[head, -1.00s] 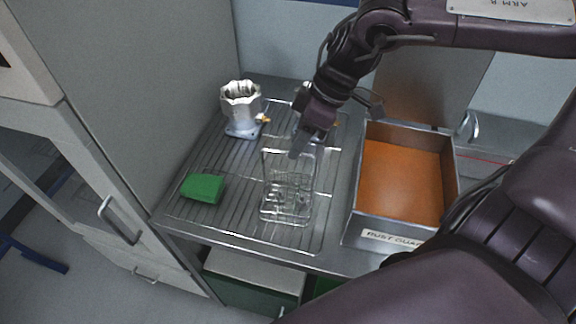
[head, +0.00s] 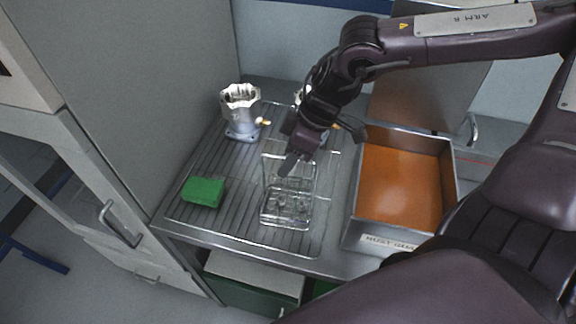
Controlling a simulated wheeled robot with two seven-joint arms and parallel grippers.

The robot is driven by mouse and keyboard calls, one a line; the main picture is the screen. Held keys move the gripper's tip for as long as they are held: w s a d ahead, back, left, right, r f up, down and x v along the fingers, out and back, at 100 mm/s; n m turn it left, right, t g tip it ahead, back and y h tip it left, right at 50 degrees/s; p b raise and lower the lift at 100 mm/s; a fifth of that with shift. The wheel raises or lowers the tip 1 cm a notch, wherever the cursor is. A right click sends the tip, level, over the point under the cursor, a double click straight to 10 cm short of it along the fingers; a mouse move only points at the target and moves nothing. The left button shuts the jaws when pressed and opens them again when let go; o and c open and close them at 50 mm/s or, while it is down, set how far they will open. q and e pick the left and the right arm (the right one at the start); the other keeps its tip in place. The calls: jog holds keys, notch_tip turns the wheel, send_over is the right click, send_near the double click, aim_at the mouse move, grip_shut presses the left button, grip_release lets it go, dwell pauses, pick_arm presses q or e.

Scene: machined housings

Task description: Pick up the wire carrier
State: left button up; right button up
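The wire carrier (head: 287,207) is a small clear-looking wire basket with a tall upright handle frame. It stands on the ribbed drain rack (head: 235,225) at the middle of the bench. My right gripper (head: 288,165) comes down from the upper right, with its fingertips at the top of the carrier's handle frame in the picture. One finger shows clearly, and I cannot tell whether the fingers are apart or touching the wire. My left gripper is not in view.
A silver machined housing (head: 240,108) stands at the back left of the rack. A second housing is mostly hidden behind my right gripper. A green block (head: 203,192) lies at the left. A metal tray with an orange floor (head: 400,185) stands at the right.

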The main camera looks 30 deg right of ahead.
jog(key=shift+f+b, duration=0.25)
jog(key=shift+b, duration=0.05)
jog(key=shift+c, duration=0.4)
grip_shut()
